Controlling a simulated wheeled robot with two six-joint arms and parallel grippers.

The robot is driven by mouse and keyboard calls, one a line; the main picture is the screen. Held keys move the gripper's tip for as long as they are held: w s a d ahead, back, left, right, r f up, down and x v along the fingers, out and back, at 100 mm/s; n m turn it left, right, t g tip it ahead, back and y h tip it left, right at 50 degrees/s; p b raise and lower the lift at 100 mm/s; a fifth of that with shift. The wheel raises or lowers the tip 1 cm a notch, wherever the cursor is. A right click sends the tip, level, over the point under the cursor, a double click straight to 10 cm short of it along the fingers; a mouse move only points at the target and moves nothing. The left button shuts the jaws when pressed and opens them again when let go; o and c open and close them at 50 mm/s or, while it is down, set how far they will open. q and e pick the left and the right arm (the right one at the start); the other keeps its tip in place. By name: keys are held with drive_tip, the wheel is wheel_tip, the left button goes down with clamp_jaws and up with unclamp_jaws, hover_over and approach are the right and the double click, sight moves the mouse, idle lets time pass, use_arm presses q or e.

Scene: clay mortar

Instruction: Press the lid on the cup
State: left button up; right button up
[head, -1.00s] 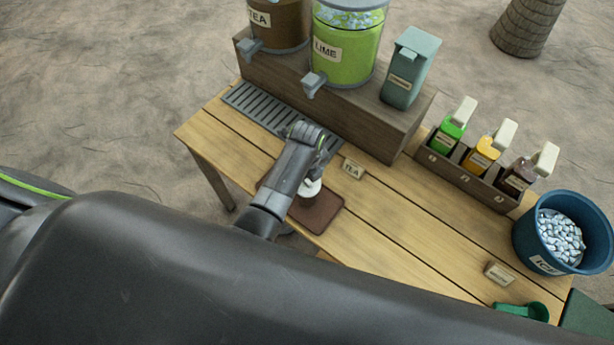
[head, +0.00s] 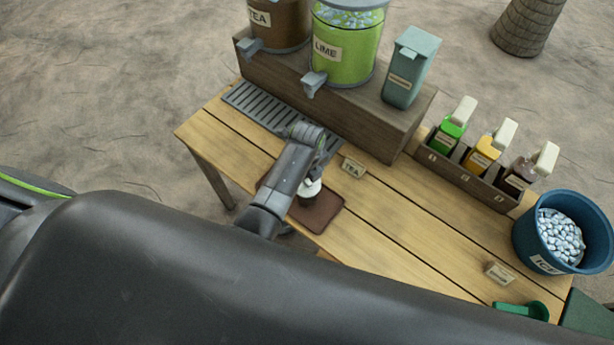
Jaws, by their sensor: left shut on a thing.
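My left gripper (head: 317,174) points down over the brown mat (head: 318,218) near the table's front left edge. My own forearm and wrist cover most of it. A small round white lid (head: 311,190) shows just under the wrist, above the mat, and the gripper is shut on it. The cup under the lid is mostly hidden, so I cannot tell how the lid sits on it. My right gripper is out of view.
Behind the mat are a drip grate (head: 258,108), a TEA card (head: 353,168) and a lime dispenser (head: 345,50) on a wooden riser. A bottle rack (head: 462,178) and blue ice bucket (head: 528,240) stand right. The table's middle is clear.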

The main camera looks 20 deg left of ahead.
use_arm(q)
drive_tip(key=o, duration=1.1)
drive_tip(key=shift+o, duration=0.2)
drive_tip(key=shift+r, duration=3.5)
clamp_jaws()
drive_tip(key=shift+f, duration=0.1)
drive_tip(key=shift+f+b, duration=0.9)
drive_tip(key=shift+f, duration=1.35)
